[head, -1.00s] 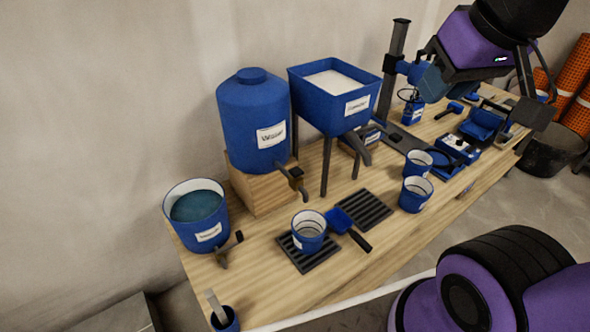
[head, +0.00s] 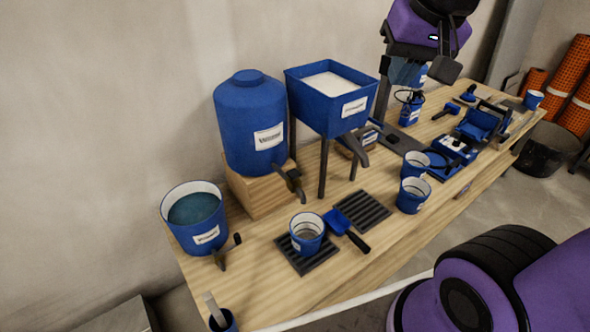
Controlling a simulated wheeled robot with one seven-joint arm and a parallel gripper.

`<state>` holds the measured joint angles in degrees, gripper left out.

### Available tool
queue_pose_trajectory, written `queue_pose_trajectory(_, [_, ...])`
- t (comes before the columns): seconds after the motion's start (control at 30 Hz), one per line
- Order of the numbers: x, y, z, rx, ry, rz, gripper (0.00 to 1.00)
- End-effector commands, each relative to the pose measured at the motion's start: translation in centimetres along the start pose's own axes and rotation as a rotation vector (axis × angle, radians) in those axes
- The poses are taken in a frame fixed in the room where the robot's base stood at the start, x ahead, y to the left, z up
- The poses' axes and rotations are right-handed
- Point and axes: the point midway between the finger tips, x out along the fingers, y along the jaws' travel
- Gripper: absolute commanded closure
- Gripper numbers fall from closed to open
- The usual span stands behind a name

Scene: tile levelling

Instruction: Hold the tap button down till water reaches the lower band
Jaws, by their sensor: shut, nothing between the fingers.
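The blue water tank (head: 248,110) stands on a wooden block at the left of the bench. Its small dark tap (head: 292,180) points down and to the right, above and behind a blue cup (head: 307,232). The cup has a white inside with dark bands and stands upright on a black slatted drip tray (head: 322,258). Its water level is too small to tell. The button cannot be made out apart from the tap. My gripper (head: 432,74) is shut and empty, high over the back of the bench, right of the hopper and well away from the tap.
A blue powder hopper (head: 325,107) on legs stands right of the tank. A water bucket (head: 195,213) sits at the left. A blue scoop (head: 340,222) lies by a second slatted tray (head: 363,211). More cups (head: 413,194) and tools crowd the right. A dark post stands behind my gripper.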

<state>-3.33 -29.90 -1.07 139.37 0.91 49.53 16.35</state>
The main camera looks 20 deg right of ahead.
Motion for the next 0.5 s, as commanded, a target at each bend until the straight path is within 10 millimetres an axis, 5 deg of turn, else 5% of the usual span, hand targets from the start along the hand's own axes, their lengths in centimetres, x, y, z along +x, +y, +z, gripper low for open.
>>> queue_pose_trajectory(0.5, [8.3,-4.4,-7.3,0.369,-0.138,0.046,1.0])
